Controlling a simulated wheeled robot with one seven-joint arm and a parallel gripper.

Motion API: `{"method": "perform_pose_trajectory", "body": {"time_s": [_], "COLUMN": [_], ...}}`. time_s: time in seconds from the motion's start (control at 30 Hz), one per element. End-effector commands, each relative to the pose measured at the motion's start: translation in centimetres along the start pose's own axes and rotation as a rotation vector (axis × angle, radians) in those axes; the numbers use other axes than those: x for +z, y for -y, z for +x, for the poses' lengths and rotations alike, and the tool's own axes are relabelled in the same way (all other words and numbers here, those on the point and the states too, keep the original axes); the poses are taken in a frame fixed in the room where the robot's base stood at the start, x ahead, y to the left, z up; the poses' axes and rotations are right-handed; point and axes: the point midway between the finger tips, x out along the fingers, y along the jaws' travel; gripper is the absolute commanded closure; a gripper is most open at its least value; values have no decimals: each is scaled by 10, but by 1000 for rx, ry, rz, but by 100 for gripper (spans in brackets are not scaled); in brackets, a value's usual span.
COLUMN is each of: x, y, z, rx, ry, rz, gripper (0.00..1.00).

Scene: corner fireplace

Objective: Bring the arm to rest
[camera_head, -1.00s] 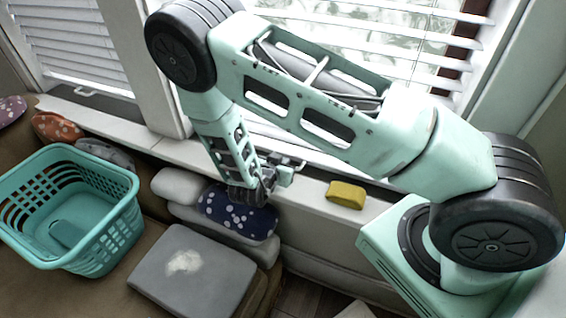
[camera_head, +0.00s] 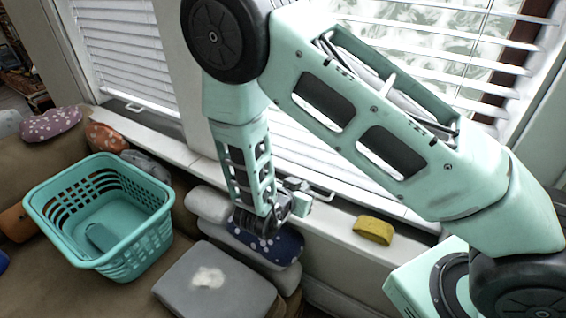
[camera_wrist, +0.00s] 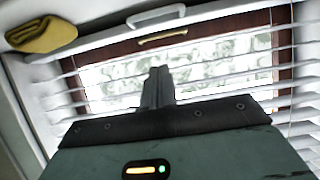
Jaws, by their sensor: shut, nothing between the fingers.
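My arm is folded up in front of the window in the head view, with its forearm hanging down over the cushions. My gripper (camera_head: 302,197) is at the forearm's lower end, close to the window sill and above a dark blue dotted cushion (camera_head: 272,245). In the wrist view my gripper (camera_wrist: 158,72) has its two fingers together with nothing between them. They point toward the window and its blinds.
A yellow sponge-like item (camera_head: 373,230) lies on the white sill (camera_head: 335,222), right of my gripper. A teal basket (camera_head: 150,240) stands on the brown couch at left. A grey cushion with a pale patch (camera_head: 225,290) lies in front. Window blinds (camera_head: 135,60) are behind the arm.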

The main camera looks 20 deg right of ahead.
Motion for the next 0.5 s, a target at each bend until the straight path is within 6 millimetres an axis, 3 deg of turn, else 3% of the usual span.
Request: {"method": "perform_pose_trajectory", "body": {"time_s": [0.17,0.27,0.37,0.5], "x": [0,2,8,12], "y": [1,14,41,76], "z": [-2,-12,-39,-112], "rx": [-5,-59,-186,-446], "ry": [6,84,249,540], "rz": [0,0,-19,-119], "gripper": [100,100,100,100]}}
